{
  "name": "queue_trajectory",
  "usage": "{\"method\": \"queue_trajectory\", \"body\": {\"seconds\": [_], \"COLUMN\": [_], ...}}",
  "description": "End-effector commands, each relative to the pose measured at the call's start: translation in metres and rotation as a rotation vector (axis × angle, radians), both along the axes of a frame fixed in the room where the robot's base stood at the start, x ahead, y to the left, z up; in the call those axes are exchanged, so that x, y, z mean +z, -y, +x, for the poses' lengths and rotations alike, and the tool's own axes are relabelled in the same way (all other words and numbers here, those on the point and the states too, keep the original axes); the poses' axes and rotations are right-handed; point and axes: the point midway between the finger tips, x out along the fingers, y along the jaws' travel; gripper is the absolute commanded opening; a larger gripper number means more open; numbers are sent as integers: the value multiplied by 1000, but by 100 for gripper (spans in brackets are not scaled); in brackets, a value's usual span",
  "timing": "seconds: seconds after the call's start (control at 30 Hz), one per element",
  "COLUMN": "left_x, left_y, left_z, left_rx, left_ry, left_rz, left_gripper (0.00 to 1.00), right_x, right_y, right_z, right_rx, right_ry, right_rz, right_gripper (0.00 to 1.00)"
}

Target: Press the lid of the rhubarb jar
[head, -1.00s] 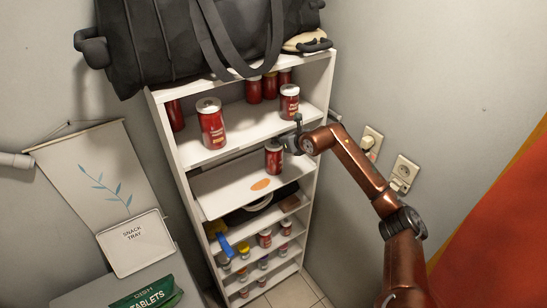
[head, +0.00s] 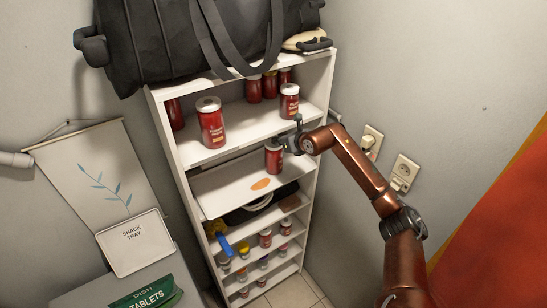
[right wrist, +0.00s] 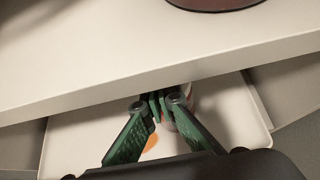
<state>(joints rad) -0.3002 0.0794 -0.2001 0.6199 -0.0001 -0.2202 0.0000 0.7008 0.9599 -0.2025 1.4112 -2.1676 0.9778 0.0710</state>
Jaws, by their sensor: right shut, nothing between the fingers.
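A red jar (head: 273,159) stands upright on a white tray (head: 222,190) that sticks out of the second shelf. Its label is too small to read, so I cannot tell whether it is the rhubarb jar. My right gripper (head: 298,124) is at the jar's upper right, close to its top. In the right wrist view the closed, empty green fingers (right wrist: 165,100) are in front of the jar and hide most of it. I cannot tell whether they touch the lid. My left gripper is not in view.
The top shelf board (head: 222,151) lies just above the tray and holds red jars with pale lids, such as a large one (head: 211,125) and a smaller one (head: 289,103). A black bag (head: 170,40) sits on top. Lower shelves hold several small jars.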

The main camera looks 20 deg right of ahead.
Motion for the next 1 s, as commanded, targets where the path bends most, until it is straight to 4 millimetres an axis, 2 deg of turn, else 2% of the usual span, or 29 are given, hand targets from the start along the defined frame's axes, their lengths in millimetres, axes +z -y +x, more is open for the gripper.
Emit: {"method": "queue_trajectory", "body": {"seconds": [0.23, 0.57, 1.0], "left_x": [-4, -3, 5], "left_y": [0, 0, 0], "left_z": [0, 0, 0], "left_rx": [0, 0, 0], "left_ry": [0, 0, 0], "left_rz": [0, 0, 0], "left_gripper": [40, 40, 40], "right_x": [-8, -9, 16], "right_y": [0, 0, 0], "right_z": [-1, -1, -1], "right_rx": [0, 0, 0], "right_ry": [-7, -13, -7], "right_rz": [-1, -2, -1], "right_gripper": [0, 0, 0]}}
